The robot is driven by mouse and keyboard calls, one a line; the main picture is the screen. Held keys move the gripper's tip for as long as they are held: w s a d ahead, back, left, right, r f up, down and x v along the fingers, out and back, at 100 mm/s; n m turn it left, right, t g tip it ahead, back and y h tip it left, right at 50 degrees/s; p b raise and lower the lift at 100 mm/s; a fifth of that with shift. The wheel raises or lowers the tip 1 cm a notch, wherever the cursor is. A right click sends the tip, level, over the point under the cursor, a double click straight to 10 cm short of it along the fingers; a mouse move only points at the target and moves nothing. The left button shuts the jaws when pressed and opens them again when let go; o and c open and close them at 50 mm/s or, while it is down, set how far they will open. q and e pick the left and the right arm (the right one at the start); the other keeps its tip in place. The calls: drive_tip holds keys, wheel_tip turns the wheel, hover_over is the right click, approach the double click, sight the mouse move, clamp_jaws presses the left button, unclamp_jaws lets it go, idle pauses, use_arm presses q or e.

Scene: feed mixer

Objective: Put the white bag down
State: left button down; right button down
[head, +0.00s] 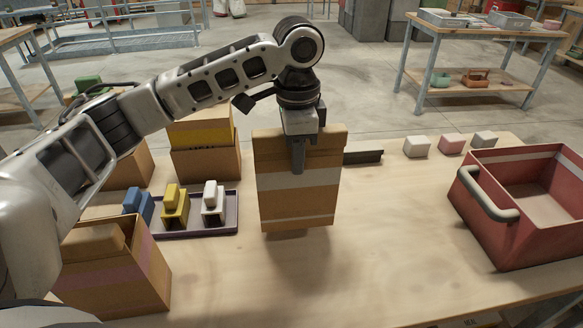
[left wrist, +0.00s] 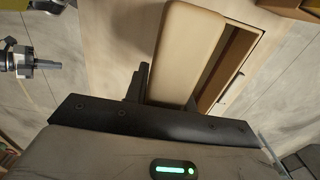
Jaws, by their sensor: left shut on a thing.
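The white bag is a brown, box-shaped bag with a white band (head: 297,200), upright in the middle of the head view. My left gripper (head: 298,160) is shut on its top edge from above. The bag appears to hang a little above the wooden table (head: 370,240), with a shadow below it; the exact gap is hard to tell. In the left wrist view the tan top of the bag (left wrist: 190,45) shows between the dark fingers (left wrist: 145,85).
A purple tray (head: 228,222) with blue, yellow and white pieces is left of the bag. Brown bags with yellow (head: 205,138) and pink (head: 115,275) bands stand left. A red bin (head: 500,228) is right. Small blocks (head: 452,144) and a dark bar (head: 364,157) lie behind. The front middle is clear.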

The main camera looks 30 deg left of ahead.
use_arm(q)
drive_tip(key=f, duration=0.3)
drive_tip(key=a+f, duration=0.1)
drive_tip(key=shift+w+f+p, duration=0.15)
drive_tip(key=shift+w+p, duration=0.15)
drive_tip(key=shift+f, duration=0.1)
drive_tip(key=c, duration=1.2)
unclamp_jaws()
drive_tip(key=shift+s+f, duration=0.1)
drive_tip(key=shift+o, duration=0.2)
wheel_tip(320, 180, up, 12)
drive_tip(key=shift+r, duration=0.15)
drive_tip(key=shift+s, duration=0.1)
